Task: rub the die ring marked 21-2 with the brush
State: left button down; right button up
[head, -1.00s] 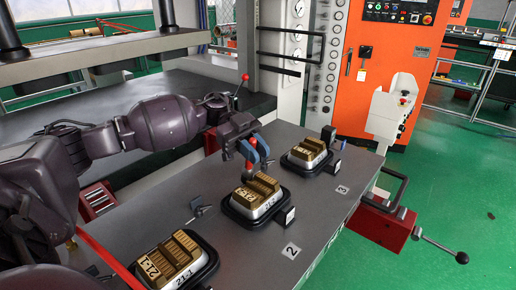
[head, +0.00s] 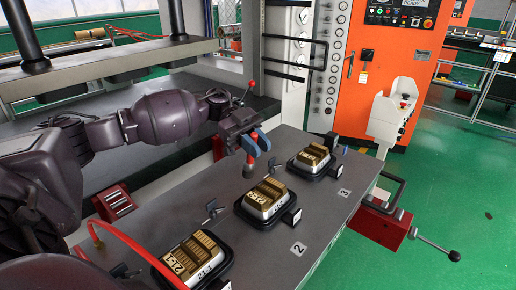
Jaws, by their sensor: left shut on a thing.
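The die ring marked 21-2 (head: 262,207) sits in a black tray (head: 243,213) in the middle of the grey table, with brass-coloured blocks on top. My left gripper (head: 257,143), with blue fingers, is shut on the brush (head: 249,166), a small reddish-brown piece hanging down. The brush is just behind and left of the 21-2 ring, and appears apart from it. Its lower end is dark and small, so the bristles are hard to make out. My right gripper is not in view.
A similar ring marked 21-1 (head: 204,272) sits nearer in its own black tray, and another (head: 313,156) farther back by the number 3. Small metal clamps stand beside the trays. A red hose (head: 125,238) arches at the lower left.

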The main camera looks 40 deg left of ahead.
pick_arm(q)
jog(key=shift+r+p, duration=0.55)
jog(key=shift+r, duration=0.6)
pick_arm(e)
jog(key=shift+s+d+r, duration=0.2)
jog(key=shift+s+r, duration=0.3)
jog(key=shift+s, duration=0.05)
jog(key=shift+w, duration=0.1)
